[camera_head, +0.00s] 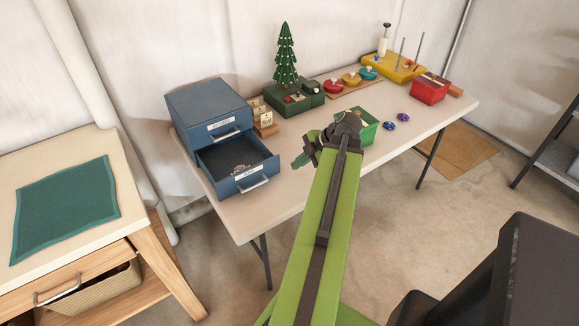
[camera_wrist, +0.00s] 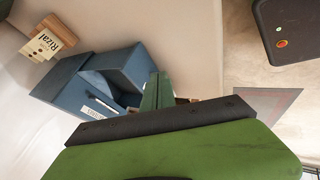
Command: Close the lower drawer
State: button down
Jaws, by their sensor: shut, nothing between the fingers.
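A blue two-drawer cabinet (camera_head: 207,104) stands at the left end of the white table. Its lower drawer (camera_head: 250,177) is pulled well out, with a label and metal handle on its front and small dark items inside. The upper drawer (camera_head: 226,131) is shut. My gripper (camera_head: 301,160) is just right of the lower drawer's front in the head view, with a small gap in the picture. Its green fingers (camera_wrist: 157,92) are together and empty. In the wrist view the blue cabinet (camera_wrist: 58,84) appears tilted behind them; my green arm hides part of it.
Rizal cards on a wooden holder (camera_head: 264,120) stand beside the cabinet. A small tree on a green box (camera_head: 289,98) is behind, and a green box (camera_head: 367,130) is right of my gripper. A wooden side table (camera_head: 133,213) stands front left.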

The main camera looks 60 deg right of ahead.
jog(key=b+x, duration=0.3)
jog(key=x, duration=0.1)
jog(key=b+x, duration=0.3)
jog(key=x, duration=0.1)
jog(key=shift+s+d+f, duration=0.1)
jog(key=shift+s+f, duration=0.05)
jog(key=shift+f, duration=0.25)
jog(key=w, duration=0.1)
jog(key=w+d, duration=0.1)
jog(key=w, duration=0.1)
jog(key=shift+w+d+r, duration=0.1)
jog(key=shift+w+r, duration=0.05)
jog(key=shift+r, duration=0.05)
jog(key=shift+w+d, duration=0.1)
jog(key=shift+w, duration=0.3)
